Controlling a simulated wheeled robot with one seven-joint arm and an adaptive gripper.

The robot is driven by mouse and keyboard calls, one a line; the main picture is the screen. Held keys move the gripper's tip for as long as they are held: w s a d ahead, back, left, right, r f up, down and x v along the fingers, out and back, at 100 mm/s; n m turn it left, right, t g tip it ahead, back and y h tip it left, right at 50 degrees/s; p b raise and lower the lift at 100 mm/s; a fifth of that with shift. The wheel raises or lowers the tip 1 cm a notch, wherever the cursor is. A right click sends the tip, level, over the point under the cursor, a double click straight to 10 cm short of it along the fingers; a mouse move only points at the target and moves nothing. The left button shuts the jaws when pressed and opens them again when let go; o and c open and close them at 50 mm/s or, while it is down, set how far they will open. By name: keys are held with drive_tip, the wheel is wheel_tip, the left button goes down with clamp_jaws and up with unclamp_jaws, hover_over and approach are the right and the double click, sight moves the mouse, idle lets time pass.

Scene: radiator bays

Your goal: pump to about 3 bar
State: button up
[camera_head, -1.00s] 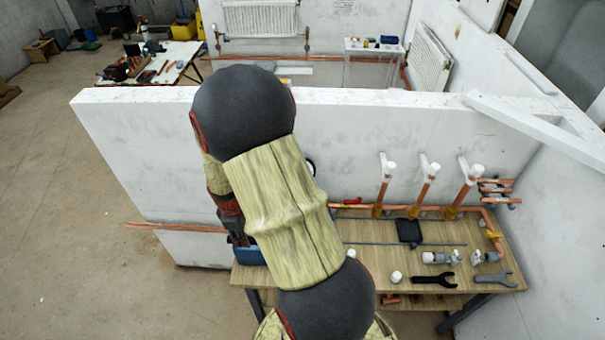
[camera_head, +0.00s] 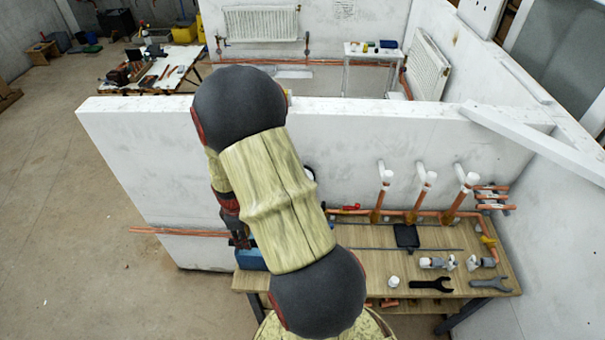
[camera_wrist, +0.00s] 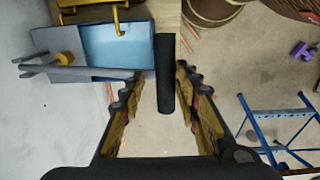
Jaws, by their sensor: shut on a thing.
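The blue pump (camera_head: 250,259) stands at the left end of the wooden bench, mostly hidden behind my arm in the head view. In the wrist view its light blue open tank (camera_wrist: 115,47) is at upper left, with grey levers and a yellow knob (camera_wrist: 66,59) beside it. A black bar, the pump handle (camera_wrist: 165,75), runs up between my fingers. My gripper (camera_wrist: 160,88) is shut on this handle. It also shows in the head view (camera_head: 238,232), beside the pump. A round gauge (camera_head: 309,173) on the wall is partly covered by my arm; its reading is not legible.
Copper pipes with white caps (camera_head: 385,172) rise along the wall behind the bench. Valves (camera_head: 437,263), a black spanner (camera_head: 430,286) and a grey spanner (camera_head: 490,284) lie on the bench's right side. A blue metal frame (camera_wrist: 275,120) stands on the floor in the wrist view.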

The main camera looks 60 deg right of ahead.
drive_tip(key=shift+w+d+r+p, duration=0.4)
drive_tip(key=shift+d+r, duration=0.05)
drive_tip(key=shift+r, duration=0.3)
drive_tip(key=shift+f, duration=0.1)
drive_tip(key=o, duration=0.7)
drive_tip(key=shift+o, duration=0.3)
drive_tip(key=shift+d+f, duration=0.1)
drive_tip(key=shift+s, duration=0.15)
